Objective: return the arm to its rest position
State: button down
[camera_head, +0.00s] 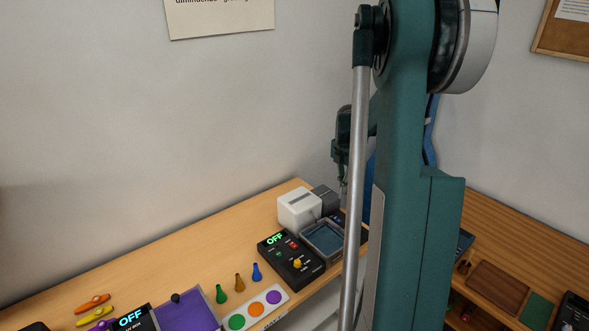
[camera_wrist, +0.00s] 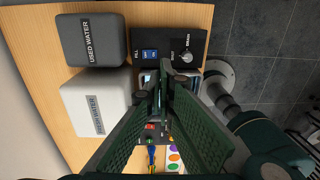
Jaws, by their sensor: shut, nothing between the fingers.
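My gripper (camera_wrist: 163,88) points down in the wrist view, its two green fingers meeting at the tips with nothing between them. In the head view my gripper (camera_head: 344,185) shows small, partly behind my own arm, in the air above the far end of the wooden table (camera_head: 150,262). It looks apart from the things below. Below it in the wrist view are a white water box (camera_wrist: 95,102), a dark grey box marked USED WATER (camera_wrist: 90,40) and a black panel with FILL and DRAIN controls (camera_wrist: 170,35). The fingers hide part of what lies beneath.
A blue-grey basin (camera_head: 325,240) and a black box reading OFF (camera_head: 290,262) stand near the white box. Small green, brown and blue pegs (camera_head: 257,272), a disc strip (camera_head: 255,310) and a purple mat (camera_head: 190,313) lie leftward. A wooden bench (camera_head: 525,248) is at right.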

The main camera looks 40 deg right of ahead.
jog(key=s+a+r+m+t+h+b, duration=0.15)
jog(key=a+r+m, duration=0.25)
jog(key=a, duration=1.1)
jog(key=a+r+m+t+b, duration=0.25)
jog(key=a+r+m, duration=0.2)
jog(key=a, duration=0.95)
jog(key=s+a+f+m+t+b, duration=0.1)
jog(key=s+a+m, duration=0.2)
jog(key=a, duration=0.5)
jog(key=s+a+f+m+t+y+b, duration=0.1)
jog(key=s+a+f+m+b, duration=0.1)
jog(key=s+a, duration=0.4)
jog(key=s+a+f+m+t+b, duration=0.1)
jog(key=s+a+m, duration=0.3)
jog(key=a, duration=0.6)
jog(key=shift+s+f+t+b, duration=0.3)
jog(key=shift+s+f+b, duration=0.1)
jog(key=shift+s+b, duration=0.25)
jog(key=c, duration=3.2)
grip_release()
jog(key=shift+m+y, duration=0.25)
jog(key=shift+c, duration=0.2)
